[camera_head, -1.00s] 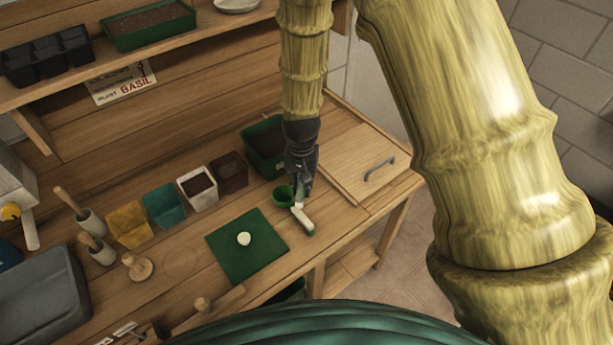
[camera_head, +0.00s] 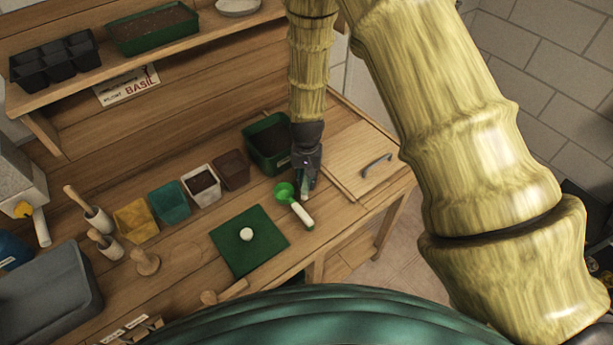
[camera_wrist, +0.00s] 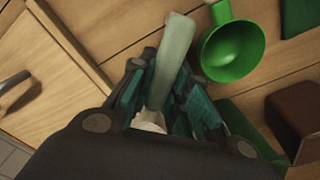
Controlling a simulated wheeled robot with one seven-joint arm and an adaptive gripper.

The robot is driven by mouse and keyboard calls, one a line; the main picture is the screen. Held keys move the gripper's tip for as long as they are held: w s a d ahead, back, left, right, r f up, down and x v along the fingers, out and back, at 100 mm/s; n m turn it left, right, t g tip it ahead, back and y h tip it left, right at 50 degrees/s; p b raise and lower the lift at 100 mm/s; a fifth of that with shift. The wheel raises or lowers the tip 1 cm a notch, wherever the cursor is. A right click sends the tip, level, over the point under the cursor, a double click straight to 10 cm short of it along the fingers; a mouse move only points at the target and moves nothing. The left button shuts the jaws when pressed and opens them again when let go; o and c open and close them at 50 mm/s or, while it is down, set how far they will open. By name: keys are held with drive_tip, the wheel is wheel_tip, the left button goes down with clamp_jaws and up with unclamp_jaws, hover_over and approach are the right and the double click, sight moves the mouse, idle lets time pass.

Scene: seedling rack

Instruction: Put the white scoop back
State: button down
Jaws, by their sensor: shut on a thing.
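My gripper (camera_head: 304,180) points down over the right part of the bench. In the wrist view my gripper (camera_wrist: 158,100) is shut on the white scoop (camera_wrist: 175,50). A long pale grey-green handle sticks out past the fingers, and a whiter part shows between them; the rest is hidden by the gripper. In the head view only a small pale piece shows below the fingers. A separate green scoop (camera_head: 285,192) with a whitish handle lies on the bench just beside the gripper. Its green bowl (camera_wrist: 232,50) shows to the right of the held handle in the wrist view.
A dark green bin of soil (camera_head: 268,145) stands behind the gripper. A wooden lid with a handle (camera_head: 365,165) is at the right. Several pots (camera_head: 200,186) line up to the left. A green mat (camera_head: 250,255) with a white round thing lies in front.

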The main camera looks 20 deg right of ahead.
drive_tip(key=shift+f, duration=0.4)
drive_tip(key=c, duration=1.4)
unclamp_jaws()
drive_tip(key=shift+o, duration=0.2)
drive_tip(key=shift+r, duration=0.6)
drive_tip(key=shift+r+b, duration=0.1)
drive_tip(key=shift+b, duration=0.2)
wheel_tip(320, 180, up, 11)
drive_tip(key=b, duration=0.4)
drive_tip(key=shift+r, duration=0.2)
